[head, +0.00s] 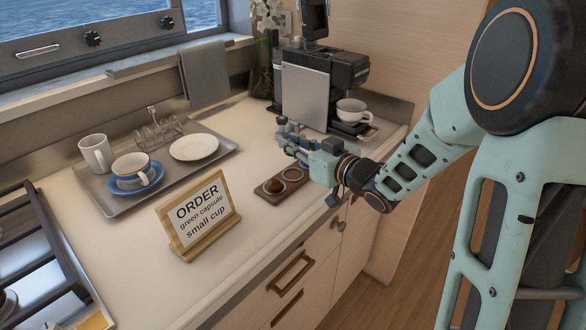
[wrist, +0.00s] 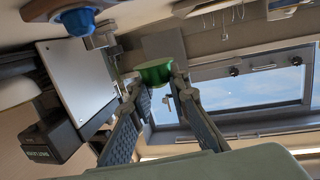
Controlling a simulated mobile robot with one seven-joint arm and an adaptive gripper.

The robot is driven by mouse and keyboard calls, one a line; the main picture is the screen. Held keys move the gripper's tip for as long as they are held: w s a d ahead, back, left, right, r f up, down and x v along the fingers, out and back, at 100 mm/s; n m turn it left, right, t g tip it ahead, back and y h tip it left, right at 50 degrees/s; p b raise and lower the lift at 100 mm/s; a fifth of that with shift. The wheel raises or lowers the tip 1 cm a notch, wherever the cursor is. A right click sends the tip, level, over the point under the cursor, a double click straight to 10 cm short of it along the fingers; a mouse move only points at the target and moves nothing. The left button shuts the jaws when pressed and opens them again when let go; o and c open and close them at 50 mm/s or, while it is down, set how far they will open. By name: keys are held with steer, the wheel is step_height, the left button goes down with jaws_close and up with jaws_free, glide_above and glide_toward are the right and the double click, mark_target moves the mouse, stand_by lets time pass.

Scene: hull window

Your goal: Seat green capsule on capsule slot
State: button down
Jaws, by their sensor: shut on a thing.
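My gripper (head: 287,138) is in front of the coffee machine (head: 305,92), above the counter, with its fingers pointing left and away. In the wrist view my gripper (wrist: 155,84) is shut on the green capsule (wrist: 155,71), held at the fingertips. The capsule cannot be made out in the head view. The coffee machine's silver panel (wrist: 80,78) is left of the fingers in the wrist view, apart from the capsule. I cannot make out the capsule slot for sure in either view.
A white cup (head: 350,110) stands at the machine. An order sign (head: 203,215) reads green capsule, small cup. A tray (head: 118,203) holds cups and a plate. Counter between sign and machine is mostly free.

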steer(key=shift+r+p, duration=0.95)
steer(key=shift+r, duration=0.45)
